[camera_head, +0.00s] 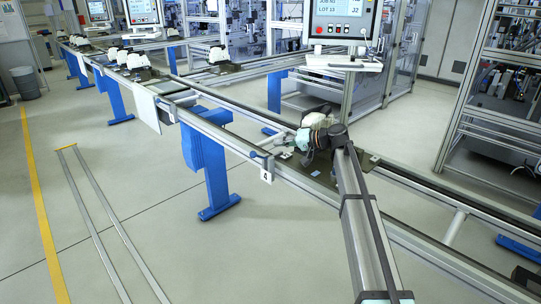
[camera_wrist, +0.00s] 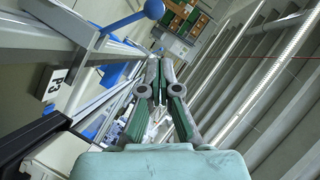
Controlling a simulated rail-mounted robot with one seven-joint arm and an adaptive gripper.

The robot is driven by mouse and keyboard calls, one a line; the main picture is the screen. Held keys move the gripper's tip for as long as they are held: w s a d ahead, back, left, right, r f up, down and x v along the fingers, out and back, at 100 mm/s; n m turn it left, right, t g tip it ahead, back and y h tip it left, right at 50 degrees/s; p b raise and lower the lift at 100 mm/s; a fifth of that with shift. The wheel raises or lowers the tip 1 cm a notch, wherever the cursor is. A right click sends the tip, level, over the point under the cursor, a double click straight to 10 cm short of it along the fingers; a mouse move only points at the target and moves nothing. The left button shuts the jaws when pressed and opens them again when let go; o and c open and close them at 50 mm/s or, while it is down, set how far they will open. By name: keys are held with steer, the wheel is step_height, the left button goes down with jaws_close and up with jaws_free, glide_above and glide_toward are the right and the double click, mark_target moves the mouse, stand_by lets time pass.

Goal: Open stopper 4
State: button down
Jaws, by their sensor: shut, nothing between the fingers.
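A small white label (camera_head: 266,177) that seems to read 4 hangs on the near rail. A blue knob (camera_head: 253,154) sits just above and left of it. In the wrist view a blue ball (camera_wrist: 153,9) on a blue lever shows at the top, with a white tag (camera_wrist: 57,83) that looks like P3 on the rail. I cannot tell whether both views show the same stopper. My gripper (camera_head: 287,142) is over the conveyor, right of the knob and apart from it. In the wrist view its fingers (camera_wrist: 161,62) are together and empty, below and right of the ball.
A dark pallet plate (camera_head: 318,174) lies on the conveyor under my gripper. Several pallets with white parts (camera_head: 133,62) stand farther up the line. A monitor (camera_head: 342,20) with a keyboard shelf stands behind the conveyor. The floor at left is mostly clear.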

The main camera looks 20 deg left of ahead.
steer(key=d, duration=0.1)
steer(key=d+g, duration=0.1)
steer(key=shift+s+d+f+n+g+b, duration=0.15)
steer(key=shift+d+n+g+b, duration=0.15)
steer(key=shift+d, duration=0.1)
steer(key=p+x, duration=0.2)
steer(key=x, duration=0.8)
steer(key=shift+f, duration=0.2)
steer(key=shift+d+f+h, duration=0.15)
steer(key=shift+d+h, duration=0.05)
steer(key=shift+h, duration=0.1)
